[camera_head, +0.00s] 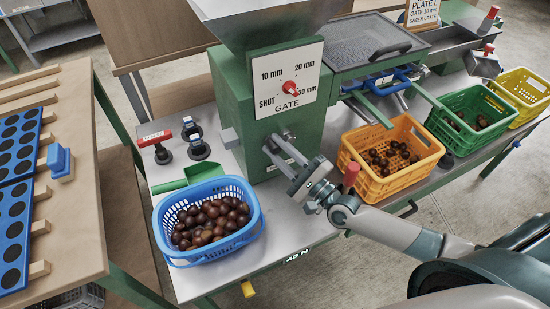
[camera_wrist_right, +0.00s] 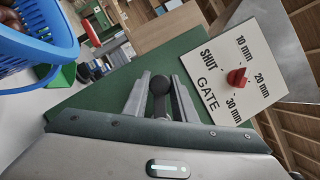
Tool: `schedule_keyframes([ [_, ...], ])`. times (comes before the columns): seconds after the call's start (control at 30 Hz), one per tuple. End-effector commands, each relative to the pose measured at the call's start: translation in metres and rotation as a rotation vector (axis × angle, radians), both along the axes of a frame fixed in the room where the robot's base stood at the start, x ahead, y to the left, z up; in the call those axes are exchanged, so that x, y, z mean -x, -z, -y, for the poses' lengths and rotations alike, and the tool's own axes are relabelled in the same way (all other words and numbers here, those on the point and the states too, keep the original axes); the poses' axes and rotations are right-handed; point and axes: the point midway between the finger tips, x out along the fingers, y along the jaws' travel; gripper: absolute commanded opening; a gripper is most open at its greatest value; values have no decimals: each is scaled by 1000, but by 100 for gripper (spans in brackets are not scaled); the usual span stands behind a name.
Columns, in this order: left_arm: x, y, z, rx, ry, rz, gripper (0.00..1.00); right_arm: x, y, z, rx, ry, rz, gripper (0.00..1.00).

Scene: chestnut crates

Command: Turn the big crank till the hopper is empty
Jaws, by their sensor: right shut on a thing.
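The green hopper machine (camera_head: 230,100) stands mid-table, with its grey hopper (camera_head: 262,22) above; the hopper's inside is out of view. My right gripper (camera_head: 280,155) is at the machine's front, below the gate dial (camera_head: 288,80), its fingers pointing at the green wall. In the right wrist view a dark round knob (camera_wrist_right: 158,85) on a short stem sits between its fingers (camera_wrist_right: 158,98); it is shut on this, seemingly part of the crank. The crank's arm cannot be made out. A red grip (camera_head: 351,174) stands just right of the wrist. My left gripper is not in view.
A blue basket (camera_head: 168,240) of chestnuts stands left of the gripper. An orange crate (camera_head: 360,172), a green crate (camera_head: 450,133) and a yellow crate (camera_head: 515,85) stand right; the orange and green hold chestnuts. A green scoop (camera_head: 200,172) lies behind the basket.

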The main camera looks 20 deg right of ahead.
Motion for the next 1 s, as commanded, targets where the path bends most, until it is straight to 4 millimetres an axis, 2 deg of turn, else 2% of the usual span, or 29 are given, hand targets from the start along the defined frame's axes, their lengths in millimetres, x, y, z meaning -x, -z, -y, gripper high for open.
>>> schedule_keyframes([
  [0.1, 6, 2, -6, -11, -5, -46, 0, -1, -3, 3, -74, 1, -2, 0],
  [0.3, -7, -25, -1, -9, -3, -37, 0, -1, -10, 7, -169, 3, -10, 0],
  [0.5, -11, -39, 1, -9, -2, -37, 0, -2, -13, 10, -219, 3, -14, 0],
  [1.0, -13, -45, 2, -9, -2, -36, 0, -2, -15, 11, -234, 3, -15, 0],
])
